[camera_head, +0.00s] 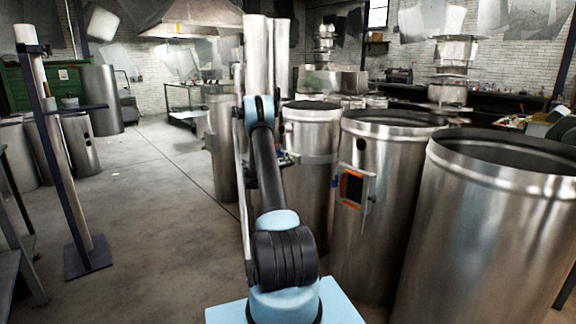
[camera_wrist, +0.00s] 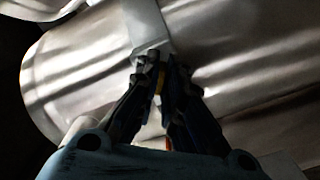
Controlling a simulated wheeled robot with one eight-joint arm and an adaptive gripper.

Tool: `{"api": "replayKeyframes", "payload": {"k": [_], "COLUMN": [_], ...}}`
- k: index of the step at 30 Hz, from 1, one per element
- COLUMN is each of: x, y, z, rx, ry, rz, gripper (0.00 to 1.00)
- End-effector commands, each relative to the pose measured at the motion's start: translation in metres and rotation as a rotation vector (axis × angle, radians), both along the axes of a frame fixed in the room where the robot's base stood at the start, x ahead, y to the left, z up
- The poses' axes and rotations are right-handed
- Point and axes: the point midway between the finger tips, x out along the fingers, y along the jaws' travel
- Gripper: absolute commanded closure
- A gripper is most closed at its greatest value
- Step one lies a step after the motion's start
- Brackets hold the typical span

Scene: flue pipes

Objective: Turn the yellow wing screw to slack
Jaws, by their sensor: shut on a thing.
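In the wrist view, my gripper (camera_wrist: 160,78) is shut with its fingertips close together. A small strip of yellow, the wing screw (camera_wrist: 158,82), shows between the fingers; most of it is hidden by them. A pale metal band (camera_wrist: 147,22) runs from the fingertips up across a shiny metal pipe (camera_wrist: 85,65). In the head view, my arm reaches forward to the steel pipes left of centre; the gripper and the yellow screw cannot be made out behind the arm.
Large open-topped steel pipes stand close on the right, one with an orange-framed hatch (camera_head: 352,188) and a blue part. A post on a flat foot (camera_head: 88,256) stands at left. The concrete floor (camera_head: 155,215) between is clear.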

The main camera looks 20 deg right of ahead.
Motion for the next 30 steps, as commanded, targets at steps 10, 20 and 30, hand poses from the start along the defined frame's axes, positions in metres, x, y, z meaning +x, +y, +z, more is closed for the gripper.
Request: {"api": "replayKeyframes", "payload": {"k": [10, 20, 30], "x": [-0.001, 0.0001, 0.0009], "y": [-0.0026, -0.0023, -0.0021], "z": [-0.0027, -0.003, -0.0029], "rx": [0.114, 0.207, 0.26], "ry": [-0.308, -0.564, -0.716], "rz": [-0.006, -0.006, -0.006], "gripper": [1.0, 1.0, 1.0]}}
